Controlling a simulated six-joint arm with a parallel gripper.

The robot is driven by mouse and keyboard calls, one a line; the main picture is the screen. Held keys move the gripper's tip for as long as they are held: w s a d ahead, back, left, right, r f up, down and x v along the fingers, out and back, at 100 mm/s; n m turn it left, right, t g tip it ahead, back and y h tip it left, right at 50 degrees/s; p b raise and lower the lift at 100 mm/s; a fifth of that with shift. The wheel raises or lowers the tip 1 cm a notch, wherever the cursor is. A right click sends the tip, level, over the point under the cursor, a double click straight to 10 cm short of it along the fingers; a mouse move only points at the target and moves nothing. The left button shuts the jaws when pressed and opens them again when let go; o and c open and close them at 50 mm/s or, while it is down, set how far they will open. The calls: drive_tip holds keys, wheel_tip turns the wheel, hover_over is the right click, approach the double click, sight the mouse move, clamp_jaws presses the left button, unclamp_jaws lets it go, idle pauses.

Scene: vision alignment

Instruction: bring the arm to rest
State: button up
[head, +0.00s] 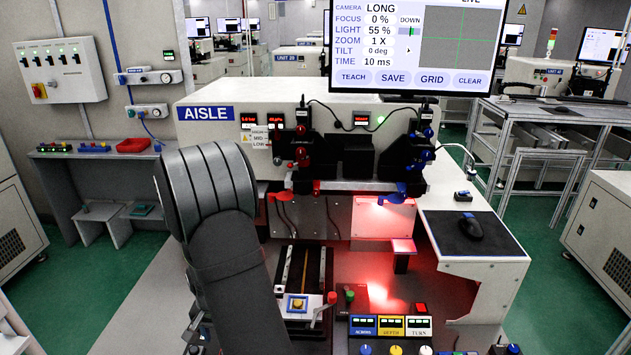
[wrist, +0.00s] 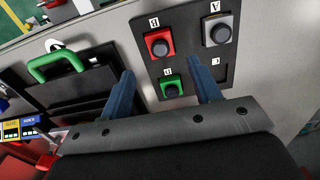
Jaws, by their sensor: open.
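My gripper (wrist: 160,67) shows in the wrist view as two blue fingers held well apart, with nothing between them. The fingers point toward a dark button panel (wrist: 213,55). A green button (wrist: 171,87) shows between the fingers, and a red button (wrist: 159,44) lies just beyond their tips. I cannot tell how far the tips are from the panel. In the head view my dark arm reaches down at the left of centre, and its gripper end is mostly hidden at the bottom edge.
A grey button (wrist: 218,31) sits on the panel's right. A green handle (wrist: 56,64) on a black part stands left of the fingers. In the head view are a monitor (head: 460,45), a mouse (head: 468,226), a red-tipped lever (head: 331,299) and the ACROSS, DEPTH, TURN box (head: 391,334).

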wheel_tip(320, 180, down, 8)
drive_tip(key=shift+r, duration=0.15)
